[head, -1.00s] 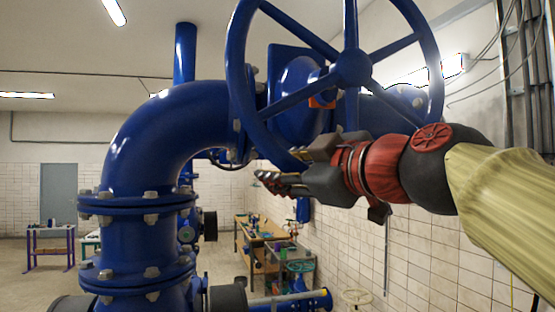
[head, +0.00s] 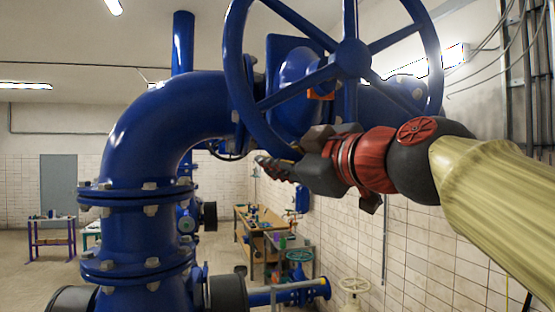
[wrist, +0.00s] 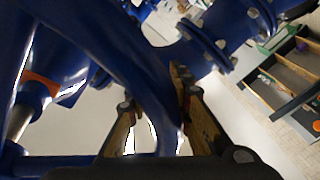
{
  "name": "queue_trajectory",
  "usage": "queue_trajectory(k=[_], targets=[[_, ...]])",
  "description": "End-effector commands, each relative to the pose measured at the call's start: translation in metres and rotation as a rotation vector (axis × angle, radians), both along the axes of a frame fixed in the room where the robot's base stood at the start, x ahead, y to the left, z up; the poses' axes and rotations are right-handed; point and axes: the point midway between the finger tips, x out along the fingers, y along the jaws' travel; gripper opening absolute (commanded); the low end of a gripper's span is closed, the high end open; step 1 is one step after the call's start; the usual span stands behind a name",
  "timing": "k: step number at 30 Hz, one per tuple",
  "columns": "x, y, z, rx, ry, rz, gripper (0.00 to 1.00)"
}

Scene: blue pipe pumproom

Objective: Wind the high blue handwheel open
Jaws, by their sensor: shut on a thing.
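The high blue handwheel (head: 350,57) fills the upper right of the head view, its spokes meeting at a central hub. My gripper (head: 280,165) is at the lower left part of its rim. In the wrist view the blue rim (wrist: 115,55) runs down between the two fingers of my gripper (wrist: 155,95), which are shut on it. The exact finger contact is partly hidden in the head view.
A thick blue pipe elbow (head: 140,125) with bolted flanges stands left of the wheel. A tiled wall (head: 440,240) is close on the right.

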Motion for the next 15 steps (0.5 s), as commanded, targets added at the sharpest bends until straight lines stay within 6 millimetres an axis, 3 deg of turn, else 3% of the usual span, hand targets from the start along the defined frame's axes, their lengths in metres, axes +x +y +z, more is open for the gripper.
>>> queue_trajectory(k=[4, 15], targets=[[0.0006, 0.0008, -0.0027, -0.001, 0.005, 0.002, 0.0], [0.0008, 0.0007, -0.0031, 0.0, 0.006, 0.002, 0.0]])
